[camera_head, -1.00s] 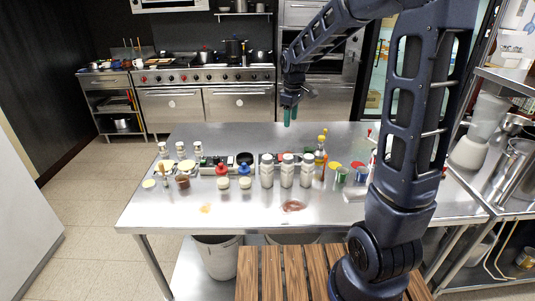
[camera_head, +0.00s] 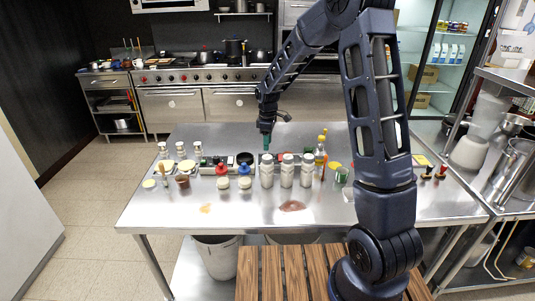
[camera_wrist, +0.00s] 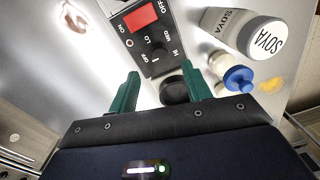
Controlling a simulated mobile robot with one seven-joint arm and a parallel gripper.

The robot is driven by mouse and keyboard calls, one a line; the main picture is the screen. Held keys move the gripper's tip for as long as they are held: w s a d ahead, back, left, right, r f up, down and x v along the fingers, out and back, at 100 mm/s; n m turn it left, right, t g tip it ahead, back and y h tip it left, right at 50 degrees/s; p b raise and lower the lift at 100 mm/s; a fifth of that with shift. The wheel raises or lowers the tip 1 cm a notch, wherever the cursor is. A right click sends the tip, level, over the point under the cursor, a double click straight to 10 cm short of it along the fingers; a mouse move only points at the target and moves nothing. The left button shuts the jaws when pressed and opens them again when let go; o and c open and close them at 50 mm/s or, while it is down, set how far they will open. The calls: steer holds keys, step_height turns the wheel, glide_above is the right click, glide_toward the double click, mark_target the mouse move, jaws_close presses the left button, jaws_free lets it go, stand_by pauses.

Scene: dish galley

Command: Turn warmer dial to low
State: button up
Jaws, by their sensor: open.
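The warmer's black control panel (camera_wrist: 146,35) has a red switch and a dark round dial (camera_wrist: 157,57). In the head view my gripper (camera_head: 266,146) points down over the table behind the white bottles, which largely hide the panel. A round black piece (camera_wrist: 173,90) lies next to the panel.
A white SOYA bottle (camera_wrist: 245,31) and a blue-capped jar (camera_wrist: 231,74) stand close to the panel. Several shakers and jars line the steel table (camera_head: 340,213), with an oil bottle (camera_head: 320,155) to the right. The table's back part is clear.

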steer(key=shift+s+f, duration=0.15)
steer(key=shift+f, duration=2.75)
steer(key=c, duration=1)
steer(key=shift+m, duration=0.4)
steer(key=m, duration=0.2)
steer(key=shift+m, duration=0.4)
steer(key=m, duration=0.3)
steer(key=shift+m, duration=0.3)
steer(key=m, duration=0.6)
steer(key=shift+m+t, duration=0.3)
